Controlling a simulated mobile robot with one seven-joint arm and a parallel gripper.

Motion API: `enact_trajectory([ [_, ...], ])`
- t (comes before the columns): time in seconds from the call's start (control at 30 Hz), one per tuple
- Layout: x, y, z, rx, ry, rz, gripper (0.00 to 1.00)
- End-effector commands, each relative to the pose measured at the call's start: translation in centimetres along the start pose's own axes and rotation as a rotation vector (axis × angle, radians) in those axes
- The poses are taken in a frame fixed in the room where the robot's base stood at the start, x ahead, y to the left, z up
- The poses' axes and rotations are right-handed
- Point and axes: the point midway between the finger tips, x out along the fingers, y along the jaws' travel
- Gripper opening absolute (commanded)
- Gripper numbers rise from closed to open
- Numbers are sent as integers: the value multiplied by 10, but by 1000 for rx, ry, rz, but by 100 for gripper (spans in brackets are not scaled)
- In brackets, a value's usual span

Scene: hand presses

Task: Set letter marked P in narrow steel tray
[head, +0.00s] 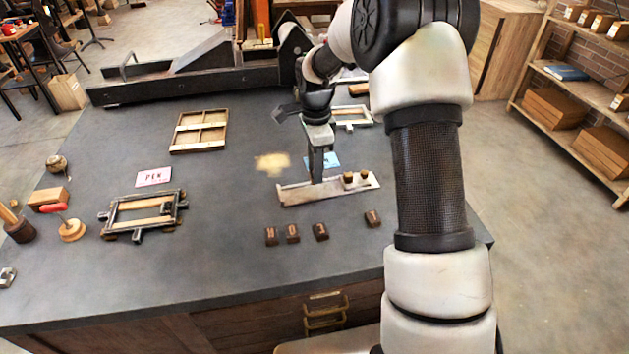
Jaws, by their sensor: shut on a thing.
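The narrow steel tray (296,195) lies on the dark bench top, a long light-grey strip with a raised back edge. My gripper (317,179) points straight down at the left half of this tray, its fingers shut. What it holds is small and mostly hidden by the fingers; I cannot read any mark on it, nor tell whether it touches the tray floor. Dark letter blocks lie in front of the tray: a left pair (271,236), one in the middle (321,232) and one at right (373,218).
A card reading PEN (153,176) lies at left. Near it are a dark metal frame (105,217) and a red-handled tool (54,208). A divided wooden tray (172,149) lies behind. A blue card (332,160) is behind the gripper.

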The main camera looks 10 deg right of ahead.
Motion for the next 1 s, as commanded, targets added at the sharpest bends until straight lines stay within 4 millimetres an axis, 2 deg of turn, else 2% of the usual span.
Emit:
enact_trajectory([
  [0.37, 41, 0, 0, 0, -1, 0, 11],
  [0.73, 47, 0, 1, 0, 0, -2, 11],
  [0.77, 45, 0, 1, 0, -1, -2, 34],
  [0.83, 45, 0, 1, 0, -1, -2, 45],
  [0.87, 45, 0, 1, 0, -1, -2, 49],
  [1.0, 45, 0, 0, 0, -1, -2, 49],
])
